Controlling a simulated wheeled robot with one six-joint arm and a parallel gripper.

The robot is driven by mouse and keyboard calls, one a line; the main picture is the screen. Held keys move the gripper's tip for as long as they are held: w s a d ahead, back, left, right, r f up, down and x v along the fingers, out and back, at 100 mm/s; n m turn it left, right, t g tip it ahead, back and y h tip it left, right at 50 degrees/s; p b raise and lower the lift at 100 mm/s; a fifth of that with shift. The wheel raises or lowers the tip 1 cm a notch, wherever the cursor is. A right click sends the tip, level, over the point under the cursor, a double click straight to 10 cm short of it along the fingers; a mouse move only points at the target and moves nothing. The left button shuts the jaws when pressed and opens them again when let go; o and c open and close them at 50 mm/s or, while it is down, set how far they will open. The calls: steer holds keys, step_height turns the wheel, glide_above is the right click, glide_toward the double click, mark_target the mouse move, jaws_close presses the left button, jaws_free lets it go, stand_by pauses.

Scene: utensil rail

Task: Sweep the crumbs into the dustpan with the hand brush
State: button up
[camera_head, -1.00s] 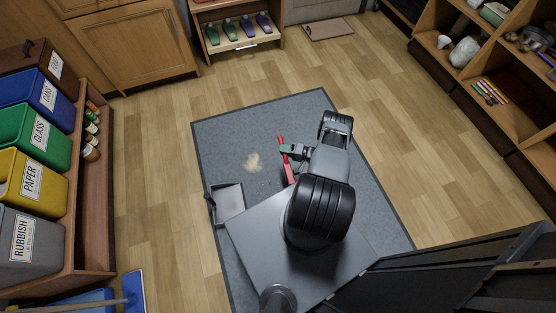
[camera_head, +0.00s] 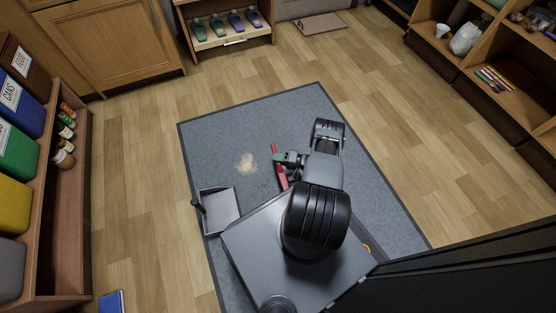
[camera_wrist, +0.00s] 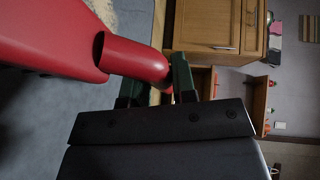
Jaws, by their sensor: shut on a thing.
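The crumbs (camera_head: 246,163) lie as a pale beige patch on the grey mat. The dustpan (camera_head: 220,208) is a grey tray with a dark handle on its left. It lies on the mat below and left of the crumbs. My gripper (camera_head: 279,157) is to the right of the crumbs, shut on the red hand brush (camera_head: 282,178). In the wrist view the brush's red handle (camera_wrist: 135,58) sits at the green-tipped fingers of my gripper (camera_wrist: 160,88). The brush's bristles are not visible, and I cannot tell whether it touches the mat.
The dark-edged grey mat (camera_head: 300,110) lies on a wooden floor. A bin rack (camera_head: 55,215) stands at the left, open shelves (camera_head: 480,60) at the right. Free floor surrounds the mat.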

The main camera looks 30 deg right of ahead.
mark_target(279, 163)
steer(key=shift+d, duration=0.15)
steer(key=shift+d+f+b, duration=0.1)
steer(key=shift+f+b, duration=0.1)
steer(key=shift+b, duration=0.3)
step_height(279, 163, down, 4)
steer(key=b, duration=0.3)
steer(key=shift+f+b, duration=0.2)
steer(key=shift+b, duration=0.1)
steer(key=shift+f, duration=0.15)
steer(key=shift+f, duration=0.9)
